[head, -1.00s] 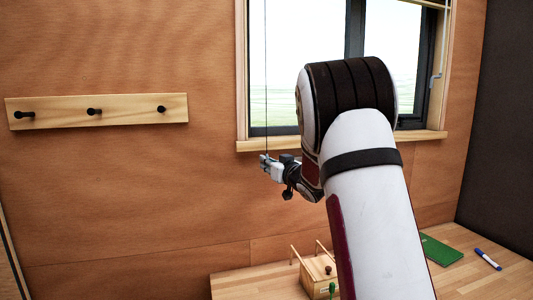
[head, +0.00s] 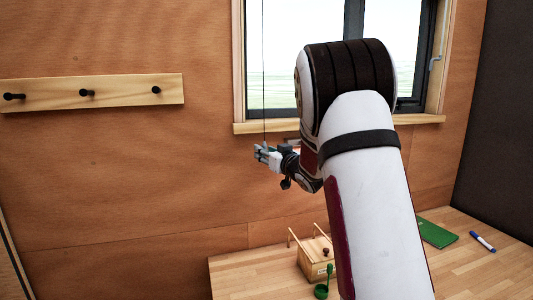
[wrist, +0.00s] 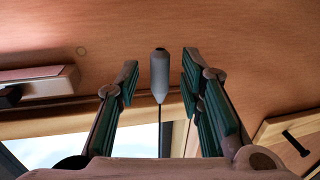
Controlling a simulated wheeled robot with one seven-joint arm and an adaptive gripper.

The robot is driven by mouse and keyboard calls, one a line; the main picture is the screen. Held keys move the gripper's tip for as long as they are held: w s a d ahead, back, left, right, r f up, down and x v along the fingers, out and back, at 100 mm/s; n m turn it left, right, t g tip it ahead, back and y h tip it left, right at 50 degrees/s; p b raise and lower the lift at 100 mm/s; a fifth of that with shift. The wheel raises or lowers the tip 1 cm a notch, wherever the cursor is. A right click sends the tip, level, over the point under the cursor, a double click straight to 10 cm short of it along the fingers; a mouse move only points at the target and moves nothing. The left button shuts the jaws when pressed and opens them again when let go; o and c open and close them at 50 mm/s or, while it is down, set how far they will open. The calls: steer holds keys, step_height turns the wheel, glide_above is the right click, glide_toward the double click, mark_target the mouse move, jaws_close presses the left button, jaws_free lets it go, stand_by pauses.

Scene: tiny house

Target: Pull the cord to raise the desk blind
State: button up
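The blind's cord (head: 263,70) hangs as a thin dark line in front of the left side of the window in the head view. Its grey pull (wrist: 159,75) is between my fingers in the wrist view, with a visible gap on each side. My gripper (wrist: 159,82) is open around the pull, fingers apart. In the head view my gripper (head: 262,153) is just below the sill at the cord's lower end; the pull is too small to make out there. The blind itself is not clearly in view.
The window sill (head: 350,124) juts out close above my gripper. A peg rail (head: 120,93) is on the wall to the left.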

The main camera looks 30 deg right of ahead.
steer(key=s+a, duration=0.1)
steer(key=s, duration=1.1)
steer(key=shift+w, duration=0.1)
steer(key=s+a+f+g+p, duration=0.1)
steer(key=s+a+g+p, duration=0.1)
steer(key=s+a+g, duration=0.5)
steer(key=s+a+f+n+g+y+p, duration=0.1)
steer(key=s+a+g, duration=0.5)
steer(key=s+a, duration=1.3)
steer(key=s+p, duration=0.1)
steer(key=s, duration=0.9)
steer(key=shift+a+f+g+y, duration=0.2)
steer(key=shift+g+y, duration=0.1)
steer(key=shift+g, duration=0.1)
steer(key=shift+d, duration=0.1)
